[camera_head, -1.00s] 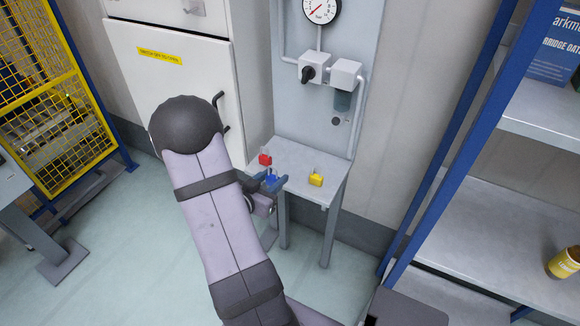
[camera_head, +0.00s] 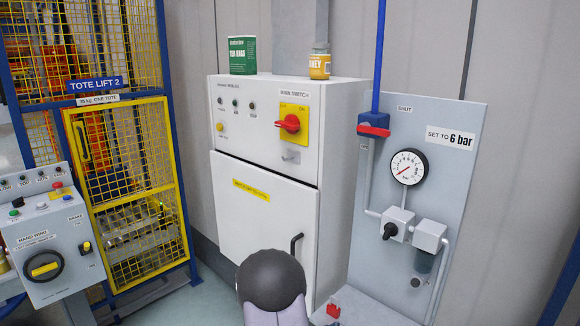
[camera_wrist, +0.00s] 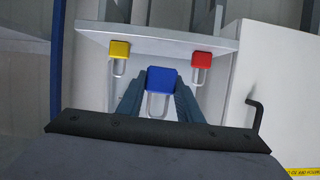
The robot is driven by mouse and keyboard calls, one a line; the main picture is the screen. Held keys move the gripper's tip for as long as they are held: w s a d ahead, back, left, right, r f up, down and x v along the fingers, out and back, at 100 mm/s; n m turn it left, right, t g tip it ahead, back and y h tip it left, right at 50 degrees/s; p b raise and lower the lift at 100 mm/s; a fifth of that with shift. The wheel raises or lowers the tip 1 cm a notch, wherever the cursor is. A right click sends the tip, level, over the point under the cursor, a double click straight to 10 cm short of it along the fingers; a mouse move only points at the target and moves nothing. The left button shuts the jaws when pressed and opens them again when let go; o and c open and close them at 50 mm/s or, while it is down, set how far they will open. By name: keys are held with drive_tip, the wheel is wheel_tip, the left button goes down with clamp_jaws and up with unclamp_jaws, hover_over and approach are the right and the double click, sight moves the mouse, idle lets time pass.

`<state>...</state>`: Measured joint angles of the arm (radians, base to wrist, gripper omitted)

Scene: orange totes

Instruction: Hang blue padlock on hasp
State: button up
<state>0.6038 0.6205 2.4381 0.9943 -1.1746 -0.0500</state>
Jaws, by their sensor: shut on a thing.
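The blue padlock (camera_wrist: 162,78) is between the two fingers of my gripper (camera_wrist: 161,88) in the wrist view. The gripper is shut on its blue body, and the shackle shows below the body in the picture. A small metal fitting that looks like the hasp (camera_head: 290,156) is on the white cabinet's front, below the red and yellow main switch (camera_head: 292,123). It shows only in the head view and is small there. My gripper and the blue padlock are out of the head view.
A red padlock (camera_wrist: 202,58) and a yellow padlock (camera_wrist: 120,50) are on the small grey shelf (camera_wrist: 160,40). The cabinet door has a black handle (camera_head: 296,243). A pressure panel (camera_head: 460,190) stands right of the cabinet.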

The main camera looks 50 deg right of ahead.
drive_tip(key=w+r+n+t+p, duration=0.1)
drive_tip(key=w+r+p, duration=0.9)
drive_tip(key=w+r, duration=0.4)
drive_tip(key=w+r+n+t+p, duration=0.2)
drive_tip(key=w+r+p, duration=0.9)
drive_tip(key=r, duration=1.1)
drive_tip(key=w, duration=0.3)
drive_tip(key=shift+d+r+t, duration=0.15)
drive_tip(key=shift+d+t, duration=0.15)
drive_tip(key=shift+d, duration=0.05)
drive_tip(key=shift+d, duration=0.15)
